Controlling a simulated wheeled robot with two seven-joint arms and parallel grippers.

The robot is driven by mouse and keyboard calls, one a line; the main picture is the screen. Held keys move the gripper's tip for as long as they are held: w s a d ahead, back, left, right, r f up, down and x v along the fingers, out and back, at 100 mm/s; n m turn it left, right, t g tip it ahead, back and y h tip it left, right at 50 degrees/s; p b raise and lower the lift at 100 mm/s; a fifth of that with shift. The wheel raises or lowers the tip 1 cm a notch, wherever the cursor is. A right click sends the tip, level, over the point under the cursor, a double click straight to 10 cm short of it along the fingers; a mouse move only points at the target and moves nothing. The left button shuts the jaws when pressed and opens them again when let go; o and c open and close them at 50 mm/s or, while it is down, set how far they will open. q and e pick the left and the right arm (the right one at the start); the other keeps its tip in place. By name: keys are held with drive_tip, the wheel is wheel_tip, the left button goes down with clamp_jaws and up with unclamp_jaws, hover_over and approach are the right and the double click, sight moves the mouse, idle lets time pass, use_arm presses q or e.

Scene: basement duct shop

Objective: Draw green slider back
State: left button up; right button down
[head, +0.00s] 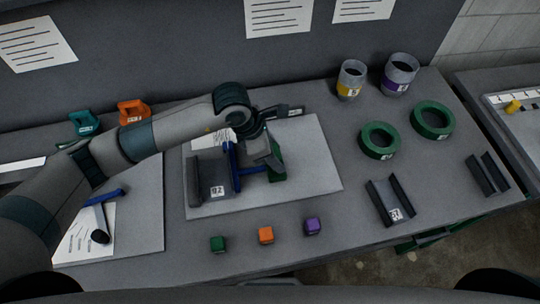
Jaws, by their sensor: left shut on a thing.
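The green slider (277,172) is a small green block on the light grey board in the middle of the table, partly hidden by my gripper. My left gripper (268,153) reaches in from the left and is pointed down, shut on the green slider. Its fingertips and the exact contact are partly hidden. A blue T-shaped piece (236,169) stands just left of the gripper. It is beside a grey channel (213,187) with a white label. My right gripper does not show.
Two green rings (432,120), two labelled cups (398,75) and two grey channels (390,201) are on the right. A second blue-handled tool (102,197) lies at left.

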use_arm(q)
drive_tip(key=d+b, duration=0.2)
drive_tip(key=w+d+b, duration=0.1)
drive_tip(key=d+b, duration=0.1)
drive_tip(key=d, duration=0.1)
drive_tip(key=d+b, duration=0.2)
drive_tip(key=d, duration=0.1)
drive_tip(key=shift+w+f, duration=0.25)
drive_tip(key=shift+w, duration=0.05)
drive_tip(key=shift+w+d+r, duration=0.1)
drive_tip(key=shift+d+r, duration=0.1)
drive_tip(key=shift+d, duration=0.2)
drive_tip(key=shift+r, duration=0.1)
drive_tip(key=o, duration=1.5)
drive_tip(key=shift+d, duration=0.2)
